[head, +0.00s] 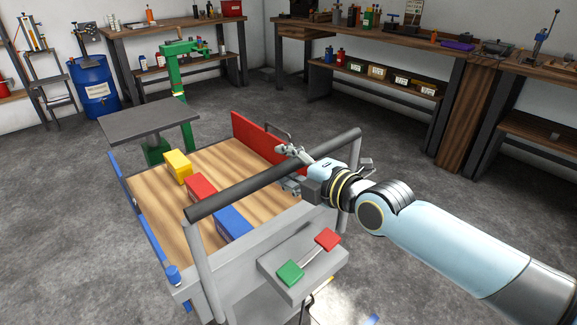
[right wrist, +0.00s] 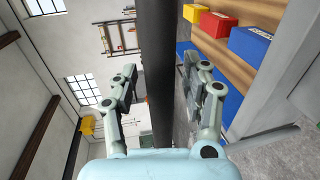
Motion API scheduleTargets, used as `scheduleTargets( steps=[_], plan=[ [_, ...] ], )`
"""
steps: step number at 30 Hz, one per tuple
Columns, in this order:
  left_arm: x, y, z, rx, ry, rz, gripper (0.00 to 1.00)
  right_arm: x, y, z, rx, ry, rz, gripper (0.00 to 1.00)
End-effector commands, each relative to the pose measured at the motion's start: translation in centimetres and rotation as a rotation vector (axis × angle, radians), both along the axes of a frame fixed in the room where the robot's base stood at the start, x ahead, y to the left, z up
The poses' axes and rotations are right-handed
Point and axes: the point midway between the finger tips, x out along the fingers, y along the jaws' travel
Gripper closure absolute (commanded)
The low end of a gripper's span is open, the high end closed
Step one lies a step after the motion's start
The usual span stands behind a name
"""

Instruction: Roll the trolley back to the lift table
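The trolley has a wooden bed (head: 150,195), a blue side rail on the left, a red panel (head: 255,138) at the far right and a dark push bar (head: 265,178) across the near end. The bar also runs upright through the right wrist view (right wrist: 157,60). My right gripper (head: 293,165) is at the right half of the bar. In the right wrist view its open fingers (right wrist: 163,88) straddle the bar, with gaps visible on both sides. The lift table, with a dark grey top (head: 150,119) and green base, stands beyond the trolley's far left end. My left gripper is not in view.
A yellow box (head: 177,166), a red box (head: 201,187) and a blue box (head: 231,222) lie on the bed. A grey panel (head: 305,268) with green and red pads sits at the near end. Workbenches and a blue drum (head: 95,88) line the walls; floor on the right is clear.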

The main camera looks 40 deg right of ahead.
Motion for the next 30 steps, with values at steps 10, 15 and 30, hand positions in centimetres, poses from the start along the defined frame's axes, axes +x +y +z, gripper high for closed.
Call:
scheduleTargets(
  steps=[10, 15, 30],
  plan=[
    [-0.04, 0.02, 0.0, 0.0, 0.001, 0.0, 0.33, -0.02, -0.01, -0.03, 0.0, 0.0, 0.0, 1.0],
    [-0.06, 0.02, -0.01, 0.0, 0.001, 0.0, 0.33, -0.04, -0.01, -0.03, 0.0, 0.0, 0.0, 1.0],
    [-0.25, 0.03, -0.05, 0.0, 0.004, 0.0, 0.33, 0.08, 0.01, 0.17, 0.0, -0.005, 0.0, 1.0]
  ],
)
